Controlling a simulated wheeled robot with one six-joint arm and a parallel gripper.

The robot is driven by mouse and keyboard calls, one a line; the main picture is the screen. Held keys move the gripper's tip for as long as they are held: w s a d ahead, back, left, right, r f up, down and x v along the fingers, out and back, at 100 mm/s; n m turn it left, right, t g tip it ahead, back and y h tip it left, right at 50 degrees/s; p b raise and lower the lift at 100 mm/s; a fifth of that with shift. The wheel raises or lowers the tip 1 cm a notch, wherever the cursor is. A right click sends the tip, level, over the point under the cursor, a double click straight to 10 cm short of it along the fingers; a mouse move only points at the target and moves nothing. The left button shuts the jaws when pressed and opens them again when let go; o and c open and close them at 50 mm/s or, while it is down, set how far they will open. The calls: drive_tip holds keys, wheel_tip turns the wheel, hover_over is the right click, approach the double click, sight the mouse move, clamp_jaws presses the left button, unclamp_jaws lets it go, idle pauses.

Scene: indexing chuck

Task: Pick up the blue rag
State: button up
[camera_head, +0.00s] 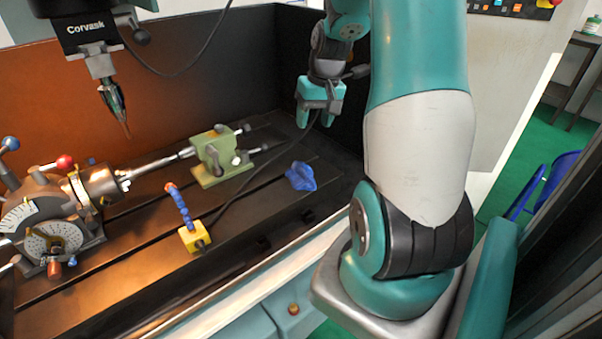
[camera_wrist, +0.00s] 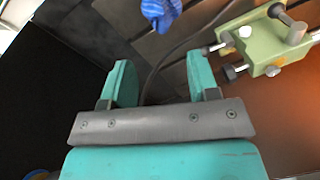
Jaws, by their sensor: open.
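The blue rag (camera_head: 300,176) lies crumpled on the dark slotted machine table, to the right of the green tailstock. It also shows at the top edge of the wrist view (camera_wrist: 161,12), partly cut off. My gripper (camera_head: 316,118) is above the back right part of the table, beyond the rag in the head view and apart from it. In the wrist view my gripper (camera_wrist: 160,80) has its two teal fingers wide apart with nothing between them but a dark cable behind.
The green tailstock (camera_head: 217,157) stands left of the rag; it also shows in the wrist view (camera_wrist: 262,40). An indexing chuck (camera_head: 95,183) is at left. A yellow block with a blue hose (camera_head: 193,236) stands in front. A spindle head (camera_head: 90,40) hangs above.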

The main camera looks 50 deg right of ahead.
hover_over(303, 166)
drive_tip(key=f, duration=0.6)
drive_tip(key=f+p, duration=0.1)
drive_tip(key=f, duration=0.2)
drive_tip(key=shift+s+d+f, duration=0.15)
drive_tip(key=shift+s+d, duration=0.15)
drive_tip(key=shift+s, duration=0.1)
drive_tip(key=shift+w+a+f+p, duration=0.1)
drive_tip(key=shift+w+f+p, duration=0.15)
drive_tip(key=shift+f, duration=0.65)
drive_tip(key=shift+w+d+f+p, duration=0.1)
drive_tip(key=shift+w+f+p, duration=0.1)
drive_tip(key=shift+f, duration=0.65)
drive_tip(key=shift+w+a+f+p, duration=0.15)
drive_tip(key=shift+f+p, duration=0.1)
drive_tip(key=shift+f, duration=0.65)
drive_tip(key=shift+c, duration=0.3)
clamp_jaws()
